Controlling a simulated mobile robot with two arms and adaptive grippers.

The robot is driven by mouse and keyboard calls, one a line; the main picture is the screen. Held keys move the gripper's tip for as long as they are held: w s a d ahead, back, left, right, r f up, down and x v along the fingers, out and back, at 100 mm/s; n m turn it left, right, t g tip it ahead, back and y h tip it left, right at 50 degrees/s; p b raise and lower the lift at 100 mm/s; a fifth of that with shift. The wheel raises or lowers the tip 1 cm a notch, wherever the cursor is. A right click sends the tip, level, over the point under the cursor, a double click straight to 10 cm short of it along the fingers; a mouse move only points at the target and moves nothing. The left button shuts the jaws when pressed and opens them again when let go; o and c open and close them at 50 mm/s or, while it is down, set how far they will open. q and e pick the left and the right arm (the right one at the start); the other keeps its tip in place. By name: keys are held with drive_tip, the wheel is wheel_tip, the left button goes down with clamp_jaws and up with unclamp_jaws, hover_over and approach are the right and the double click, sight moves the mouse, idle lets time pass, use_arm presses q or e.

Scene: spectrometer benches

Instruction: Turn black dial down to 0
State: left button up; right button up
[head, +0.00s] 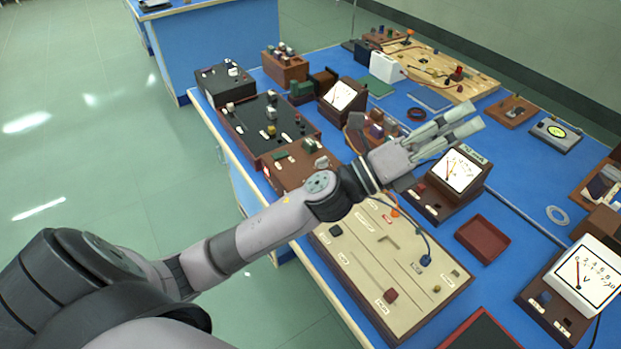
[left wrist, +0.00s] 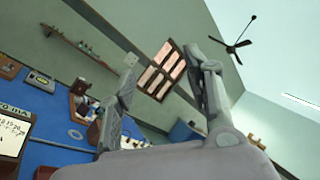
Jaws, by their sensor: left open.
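My left gripper (head: 476,117) reaches in from the left over the blue bench, its fingers pointing to the upper right and apart, with nothing between them. The left wrist view also shows its two fingers (left wrist: 165,90) spread, with the wall and window behind. A small dark knob (head: 335,231) sits on the cream circuit board (head: 365,265) below my forearm. I cannot tell for certain whether it is the black dial, and I can read no 0 mark beside it. My right gripper is not in view.
A white-faced meter (head: 457,170) stands just below the gripper, and another meter (head: 585,274) is at the right. A red-brown tray (head: 483,238) lies between them. Dark terminal boxes (head: 268,125) crowd the bench's left side. Green floor (head: 90,130) is clear at left.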

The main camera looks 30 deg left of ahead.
use_arm(q)
drive_tip(key=s+d+f+m+g+h, duration=0.1)
drive_tip(key=s+d+f+m+g, duration=0.15)
drive_tip(key=m+g, duration=0.6)
drive_tip(key=s+d+f+m+g+h, duration=0.15)
drive_tip(key=d+m+g, duration=0.35)
drive_tip(key=m, duration=0.7)
drive_tip(key=w+a+f+m+g+y, duration=0.1)
drive_tip(key=a+f+m+g+y, duration=0.2)
drive_tip(key=a+f+m+y, duration=0.2)
drive_tip(key=w+a+f+m+g+y, duration=0.15)
drive_tip(key=a+m+y, duration=0.25)
drive_tip(key=a+y, duration=1.65)
drive_tip(key=a+f+h+p, duration=0.1)
drive_tip(key=a+f+h, duration=0.1)
drive_tip(key=f, duration=0.3)
drive_tip(key=a+f+h+p, duration=0.1)
drive_tip(key=a+f+h, duration=0.2)
drive_tip(key=f, duration=0.3)
drive_tip(key=a+f+h+p, duration=0.1)
drive_tip(key=a+f+h, duration=0.1)
drive_tip(key=f, duration=0.3)
drive_tip(key=shift+w+a+f+n+h, duration=0.15)
drive_tip(key=shift+w+a+n+h, duration=0.15)
drive_tip(key=shift+w+a, duration=0.1)
drive_tip(key=shift+c, duration=0.5)
